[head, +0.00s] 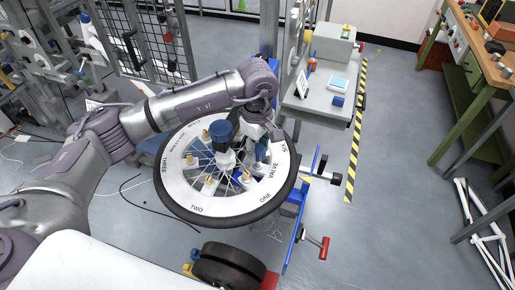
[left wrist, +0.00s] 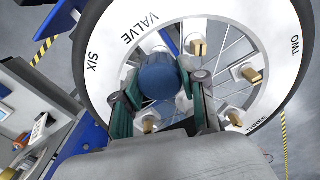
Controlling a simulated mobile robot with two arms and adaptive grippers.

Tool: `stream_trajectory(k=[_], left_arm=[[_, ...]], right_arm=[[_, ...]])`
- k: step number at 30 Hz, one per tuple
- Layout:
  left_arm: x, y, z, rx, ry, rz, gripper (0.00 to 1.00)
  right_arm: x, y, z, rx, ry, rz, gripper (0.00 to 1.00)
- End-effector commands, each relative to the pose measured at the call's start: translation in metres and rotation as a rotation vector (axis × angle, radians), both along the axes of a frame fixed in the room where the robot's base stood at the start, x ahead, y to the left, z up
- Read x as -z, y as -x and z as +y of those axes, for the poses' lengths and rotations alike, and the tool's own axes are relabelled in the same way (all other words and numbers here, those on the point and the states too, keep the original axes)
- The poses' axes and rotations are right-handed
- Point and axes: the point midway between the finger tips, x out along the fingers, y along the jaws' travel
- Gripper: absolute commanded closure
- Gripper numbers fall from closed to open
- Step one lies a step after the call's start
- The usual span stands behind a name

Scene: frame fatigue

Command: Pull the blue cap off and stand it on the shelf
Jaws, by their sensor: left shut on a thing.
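The blue cap (head: 221,131) shows over the middle of the spoked wheel (head: 180,189), above the white hub (head: 226,158). In the left wrist view the cap (left wrist: 158,77) sits between the two fingers of my left gripper (left wrist: 163,80), which is shut on it. The cap hides the hub part behind it, so I cannot tell whether they touch. My left arm reaches over the wheel from the left and partly hides its far rim. The grey shelf (head: 312,108) stands to the right of the wheel. My right gripper is out of view.
On the shelf are a grey box (head: 334,46), a pale blue tray (head: 337,84), a small blue block (head: 338,101) and a sign (head: 301,84). Brass pieces (head: 209,181) stand around the spokes.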

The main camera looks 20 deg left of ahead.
Motion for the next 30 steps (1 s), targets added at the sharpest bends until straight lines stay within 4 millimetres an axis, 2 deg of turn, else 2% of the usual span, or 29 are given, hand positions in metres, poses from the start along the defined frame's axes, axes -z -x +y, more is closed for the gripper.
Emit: stream_trajectory(k=[8,22,30], left_arm=[[-0.004,0.000,0.000,0.000,0.000,-0.001,1.00],[-0.039,0.000,0.000,0.000,-0.001,-0.001,1.00],[-0.040,0.000,0.000,0.000,-0.001,0.000,1.00]], right_arm=[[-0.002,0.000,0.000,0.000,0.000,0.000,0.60],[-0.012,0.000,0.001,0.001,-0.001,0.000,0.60],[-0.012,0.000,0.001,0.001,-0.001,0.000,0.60]])
